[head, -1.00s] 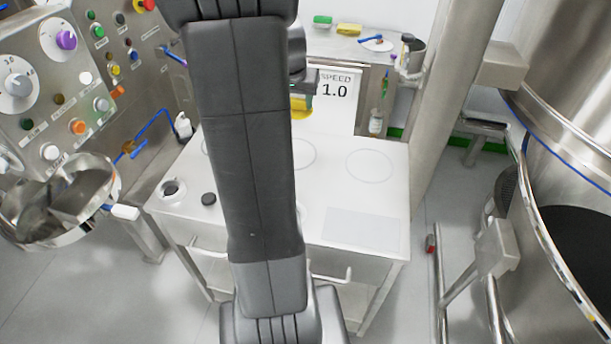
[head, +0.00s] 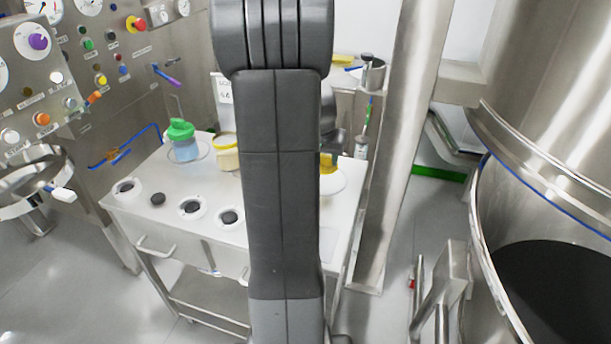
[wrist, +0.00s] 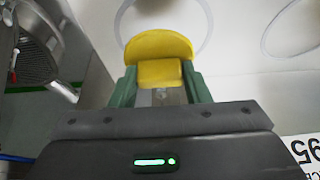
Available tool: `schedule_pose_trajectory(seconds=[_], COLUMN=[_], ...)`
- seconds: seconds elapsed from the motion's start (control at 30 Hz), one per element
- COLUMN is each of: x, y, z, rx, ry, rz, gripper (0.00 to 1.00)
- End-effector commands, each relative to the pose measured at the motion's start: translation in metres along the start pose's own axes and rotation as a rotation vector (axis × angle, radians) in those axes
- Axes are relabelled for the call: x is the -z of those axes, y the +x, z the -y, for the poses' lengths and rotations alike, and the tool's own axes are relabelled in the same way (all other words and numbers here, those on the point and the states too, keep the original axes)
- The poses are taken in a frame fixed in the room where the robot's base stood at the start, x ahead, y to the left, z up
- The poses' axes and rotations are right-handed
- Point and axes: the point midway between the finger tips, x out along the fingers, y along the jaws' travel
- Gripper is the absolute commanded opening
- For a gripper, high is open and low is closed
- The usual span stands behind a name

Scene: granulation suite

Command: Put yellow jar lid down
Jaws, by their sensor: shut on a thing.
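The yellow jar lid (wrist: 158,46) is held in my gripper (wrist: 160,88) in the wrist view, with its knob between the two green fingers. In the head view the lid (head: 328,161) shows just right of my arm, over the right part of the white cart top. My arm hides most of the gripper there. A jar with a yellow rim and pale contents (head: 227,158) stands left of my arm. The wrist view shows an outlined circle on the white surface behind the lid; I cannot tell whether the lid touches the surface.
A green-topped jar with blue contents (head: 185,144) stands on the cart at the left. Several white rings and dark caps, including one dark cap (head: 157,199), line the cart's front edge. A steel post (head: 400,150) and a large steel vessel (head: 550,150) stand to the right.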

Motion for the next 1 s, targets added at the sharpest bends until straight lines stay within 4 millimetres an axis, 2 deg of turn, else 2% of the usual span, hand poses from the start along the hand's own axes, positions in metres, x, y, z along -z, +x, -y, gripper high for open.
schedule_pose_trajectory(seconds=[0.4,0.83,0.87,0.93,0.97,1.0], x=[-0.020,-0.022,-0.022,-0.022,-0.022,-0.022], y=[0.047,0.054,0.053,0.052,0.052,0.052], z=[-0.001,0.000,0.000,0.000,0.000,0.000], rx=[-0.001,0.000,0.000,0.000,0.000,0.000], ry=[0.000,0.000,0.000,0.000,0.000,0.000], rz=[0.002,-0.001,-0.001,-0.001,-0.001,-0.001], gripper=[0.21,0.21,0.47,0.60,0.65,0.65])
